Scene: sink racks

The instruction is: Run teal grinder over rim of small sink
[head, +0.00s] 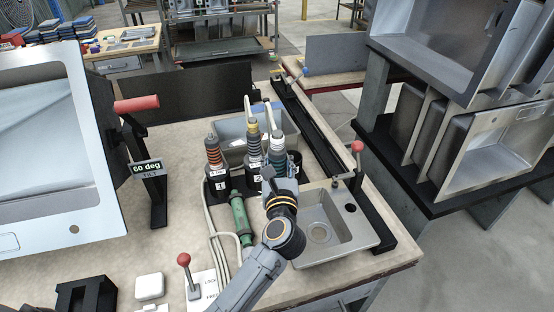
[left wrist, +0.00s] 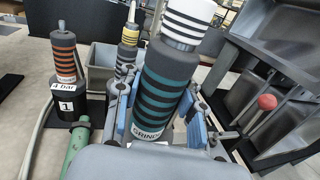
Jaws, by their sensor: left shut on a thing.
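The teal-striped grinder (head: 277,146) stands roughly upright at the right end of a row of tools. My left gripper (head: 278,178) is shut on it; the gripper's blue-padded fingers (left wrist: 160,122) lie on both sides of the teal-banded body (left wrist: 166,85) in the left wrist view. The grinder's lower end is hidden by the gripper, so I cannot tell whether it is in a holder. The small sink (head: 348,222), a grey basin with a drain, lies on the bench just right of and nearer than the gripper. My right gripper is not in view.
An orange-striped tool (head: 213,152) and a yellow-striped tool (head: 254,146) stand left of the grinder. A green cylinder (head: 240,218) and hoses lie beside my arm. A red-knobbed clamp (head: 356,149) rises at the small sink's back edge. A large tilted sink (head: 70,235) stands left.

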